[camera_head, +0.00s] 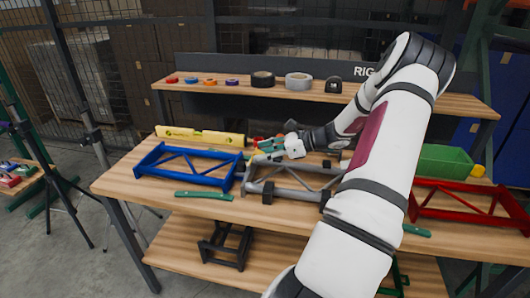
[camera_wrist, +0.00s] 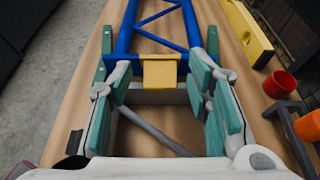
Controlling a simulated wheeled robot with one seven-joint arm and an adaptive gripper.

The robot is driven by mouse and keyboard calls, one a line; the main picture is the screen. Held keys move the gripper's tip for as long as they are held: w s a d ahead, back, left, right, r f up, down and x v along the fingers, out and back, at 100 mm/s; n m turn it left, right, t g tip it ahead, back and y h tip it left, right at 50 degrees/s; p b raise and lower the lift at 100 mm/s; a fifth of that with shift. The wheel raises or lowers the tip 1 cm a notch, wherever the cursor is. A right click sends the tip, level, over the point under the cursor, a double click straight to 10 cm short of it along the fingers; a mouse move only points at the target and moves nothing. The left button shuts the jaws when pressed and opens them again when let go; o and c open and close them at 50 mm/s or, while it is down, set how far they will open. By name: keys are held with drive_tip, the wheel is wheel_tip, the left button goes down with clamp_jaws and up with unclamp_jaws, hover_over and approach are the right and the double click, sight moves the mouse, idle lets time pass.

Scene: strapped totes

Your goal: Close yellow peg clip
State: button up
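A yellow clip-like block (camera_wrist: 160,71) sits at the near end of the blue frame (camera_wrist: 158,18) in the wrist view. I cannot tell whether it is open or closed. My gripper (camera_wrist: 158,82) has its teal-padded fingers apart, one on each side of the yellow block, with a visible gap on both sides. In the head view my gripper (camera_head: 262,153) is low over the table, between the blue frame (camera_head: 188,166) and the grey frame (camera_head: 290,182). The yellow block cannot be made out there.
A yellow level (camera_head: 200,136) lies behind the blue frame. A red cup (camera_wrist: 280,83) and an orange cup (camera_wrist: 309,125) stand right of my fingers. A red frame (camera_head: 468,205) and green bin (camera_head: 444,161) are at right.

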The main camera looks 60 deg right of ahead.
clamp_jaws()
